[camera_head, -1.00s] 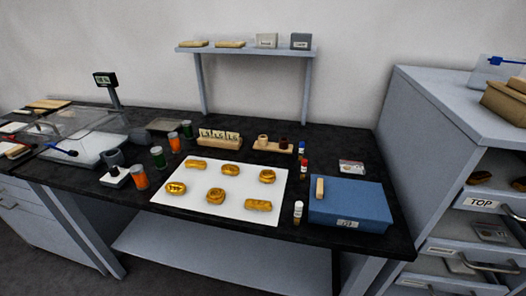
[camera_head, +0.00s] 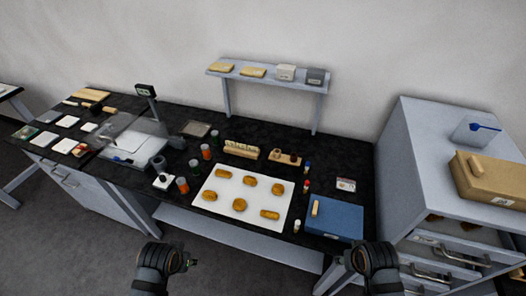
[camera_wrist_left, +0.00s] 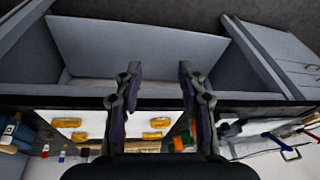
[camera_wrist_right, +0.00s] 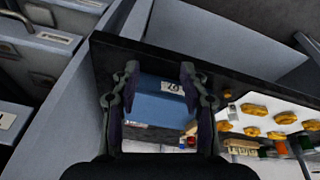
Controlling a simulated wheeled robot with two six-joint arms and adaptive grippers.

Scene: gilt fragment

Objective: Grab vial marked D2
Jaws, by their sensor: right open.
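Several small vials stand on the black bench, their labels too small to read, so I cannot tell which is D2. A white-capped vial (camera_head: 297,226) stands left of the blue box, with a red-capped vial (camera_head: 306,187) and a blue-capped vial (camera_head: 307,167) behind it. A wooden rack (camera_head: 241,151) holds several pale items with unreadable marks. My left gripper (camera_head: 190,262) is open and empty in front of the bench; its parted fingers show in the left wrist view (camera_wrist_left: 160,72). My right gripper (camera_head: 346,262) is open and empty, in front of the blue box.
The blue box (camera_head: 335,222) sits at the bench's right end, beside a grey drawer cabinet (camera_head: 440,140). A white sheet (camera_head: 212,200) carries several gold pieces. Orange and green jars (camera_head: 182,185) and a clear-covered balance (camera_head: 125,150) stand left.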

